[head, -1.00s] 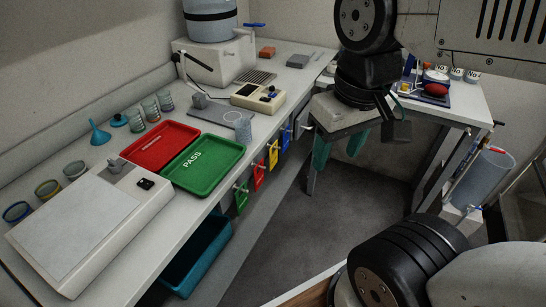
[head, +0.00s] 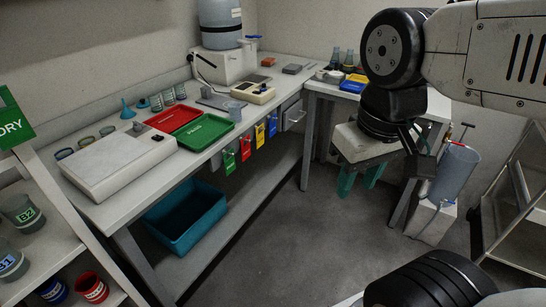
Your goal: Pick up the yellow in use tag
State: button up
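The yellow tag (head: 260,136) hangs at the front edge of the bench, between a red tag (head: 246,148) on its left and a blue tag (head: 272,127) on its right. A green tag (head: 229,162) hangs further left in the same row. The writing on the yellow tag is too small to read. My gripper (head: 360,182) points down with its two green fingers apart and nothing between them. It is to the right of the tags and well apart from them.
The bench (head: 105,211) holds a green tray (head: 206,131), a red tray (head: 173,118) and a white flat device (head: 115,165). A teal bin (head: 185,218) sits below. A shelf with cups (head: 22,212) stands at left. The grey floor (head: 290,240) is open in the middle.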

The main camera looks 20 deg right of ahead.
aim_at(260, 138)
jog(key=z, duration=1.3)
jog(key=i, duration=1.35)
jog(key=u, duration=0.75)
jog(key=i, duration=0.55)
jog(key=u, duration=0.6)
